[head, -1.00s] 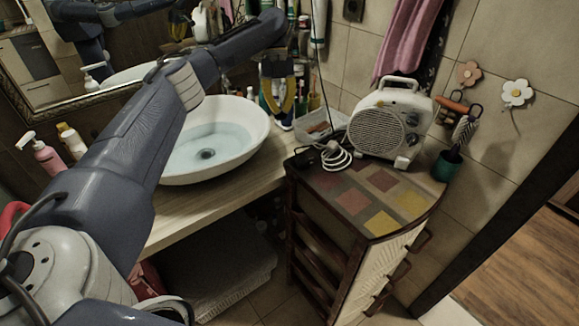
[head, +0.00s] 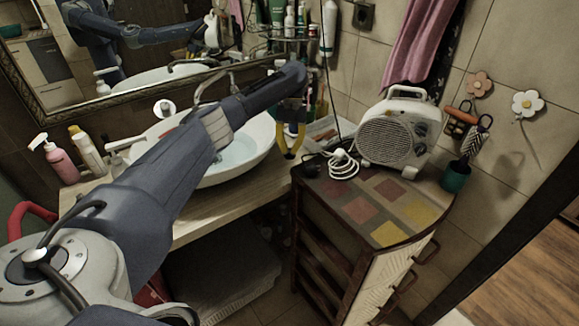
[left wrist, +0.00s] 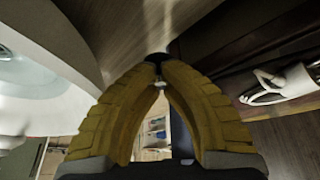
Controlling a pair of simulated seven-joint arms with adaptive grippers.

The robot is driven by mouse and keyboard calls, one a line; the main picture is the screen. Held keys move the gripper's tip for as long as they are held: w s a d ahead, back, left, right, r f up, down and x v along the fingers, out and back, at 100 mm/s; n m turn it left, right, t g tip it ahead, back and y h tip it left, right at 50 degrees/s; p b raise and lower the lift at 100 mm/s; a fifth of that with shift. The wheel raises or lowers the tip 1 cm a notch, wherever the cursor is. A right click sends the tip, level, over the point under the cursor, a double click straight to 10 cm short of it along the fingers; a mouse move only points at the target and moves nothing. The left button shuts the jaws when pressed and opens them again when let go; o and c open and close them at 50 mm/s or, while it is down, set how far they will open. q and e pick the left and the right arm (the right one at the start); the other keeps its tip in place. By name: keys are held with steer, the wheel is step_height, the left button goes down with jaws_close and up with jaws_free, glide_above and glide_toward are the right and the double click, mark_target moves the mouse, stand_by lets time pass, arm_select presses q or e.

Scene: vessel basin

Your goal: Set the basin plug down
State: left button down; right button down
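The basin plug (left wrist: 157,57) is a small dark piece with a light metal bit below it, between my yellow fingertips in the left wrist view. My left gripper (left wrist: 157,66) is shut on it. In the head view my left gripper (head: 289,154) points down just right of the white basin (head: 262,150), near the counter's right end. The plug is too small to make out there. The basin holds clear water and also shows at the left of the wrist view (left wrist: 75,45). My left arm hides part of the basin. My right gripper is not in view.
The wooden counter (head: 256,187) is bare in front of the basin. A dark cabinet (head: 345,210) with a tiled top stands to the right, bearing a white heater (head: 392,138) and a coiled white cable (head: 343,164). Pink and white bottles (head: 60,162) stand at the left.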

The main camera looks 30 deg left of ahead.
mark_target(289, 176)
arm_select(q)
steer(key=shift+f, duration=3.7)
steer(key=shift+f, duration=0.15)
steer(key=c, duration=1.6)
jaws_free()
steer(key=v, duration=1.2)
